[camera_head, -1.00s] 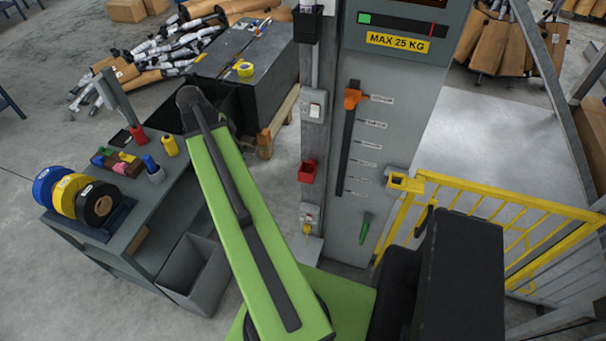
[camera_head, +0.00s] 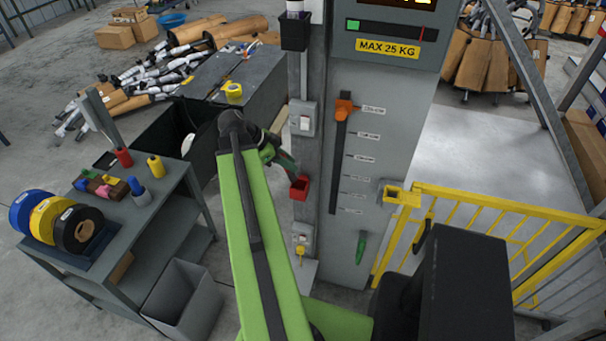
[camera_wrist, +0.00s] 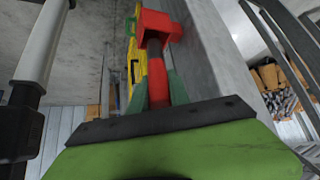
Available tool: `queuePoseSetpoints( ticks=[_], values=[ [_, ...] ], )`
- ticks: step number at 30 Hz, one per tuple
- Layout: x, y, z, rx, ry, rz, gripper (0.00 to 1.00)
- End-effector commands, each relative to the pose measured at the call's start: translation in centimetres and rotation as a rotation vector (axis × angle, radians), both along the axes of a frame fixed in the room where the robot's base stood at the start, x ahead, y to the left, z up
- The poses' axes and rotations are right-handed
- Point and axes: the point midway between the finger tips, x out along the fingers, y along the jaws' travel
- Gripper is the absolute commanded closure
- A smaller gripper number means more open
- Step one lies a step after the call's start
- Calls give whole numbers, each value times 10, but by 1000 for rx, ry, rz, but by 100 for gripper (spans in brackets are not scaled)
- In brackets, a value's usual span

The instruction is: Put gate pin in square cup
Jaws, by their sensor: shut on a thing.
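My gripper (camera_head: 284,160) is just up and left of the red square cup (camera_head: 299,187) on the grey post. In the wrist view, its two green fingers (camera_wrist: 159,88) are shut on a red rounded piece, which looks like the gate pin (camera_wrist: 157,80). The square cup (camera_wrist: 158,27) shows just beyond the pin, with a dark opening facing me. The two red things overlap in that view, and I cannot tell whether they touch. In the head view the pin is not clearly visible, and its far end is hidden.
A yellow gate (camera_head: 500,225) with a yellow socket (camera_head: 401,195) stands right of the grey panel (camera_head: 375,150). A grey cart (camera_head: 115,220) with tape rolls and small items is at left, beside a grey bin (camera_head: 182,297). A switch box (camera_head: 303,118) sits above the cup.

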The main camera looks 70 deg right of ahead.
Motion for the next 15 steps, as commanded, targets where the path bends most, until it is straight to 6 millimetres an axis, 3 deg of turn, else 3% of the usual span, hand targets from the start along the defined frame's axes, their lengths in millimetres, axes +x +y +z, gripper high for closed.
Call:
queuePoseSetpoints(
  ticks=[1, 3, 6, 15],
  values=[
    [-11, -6, 0, 0, 0, -2, 100],
    [-11, -7, -24, 0, 0, 0, 100],
    [-14, -9, -35, 0, 0, 0, 100],
    [-16, -11, -40, 0, 0, 1, 100]
  ],
)
